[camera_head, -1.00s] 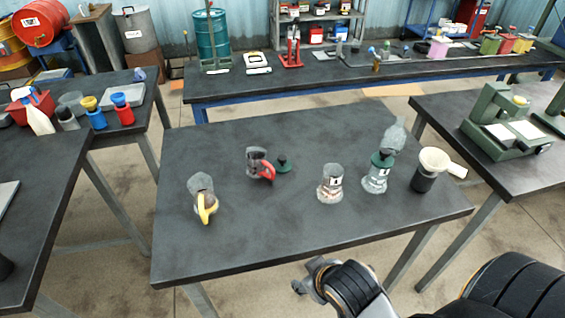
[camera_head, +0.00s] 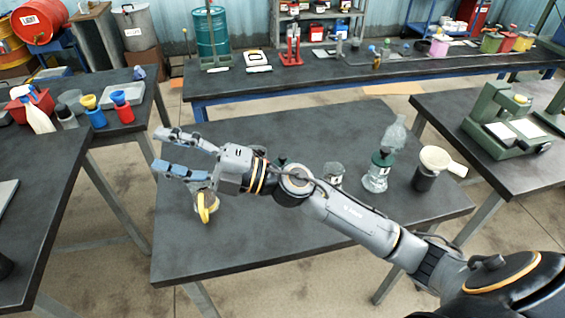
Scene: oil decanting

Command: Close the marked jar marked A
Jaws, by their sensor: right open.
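My right gripper (camera_head: 161,150) is open and empty, reaching left over the far left part of the middle table, above and behind the yellow-handled jug (camera_head: 205,210). A glass jar with a pale label (camera_head: 334,171) stands behind my right arm, with only its upper part showing. Another glass jar (camera_head: 376,178) to its right has a green lid (camera_head: 383,158) on it. The label letters are too small to read. The loose green lid and red-handled jug seen earlier are mostly hidden behind my arm. My left gripper is not in view.
A clear glass vessel (camera_head: 394,132) stands behind the green-lidded jar. A side table on the left holds a spray bottle (camera_head: 36,115).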

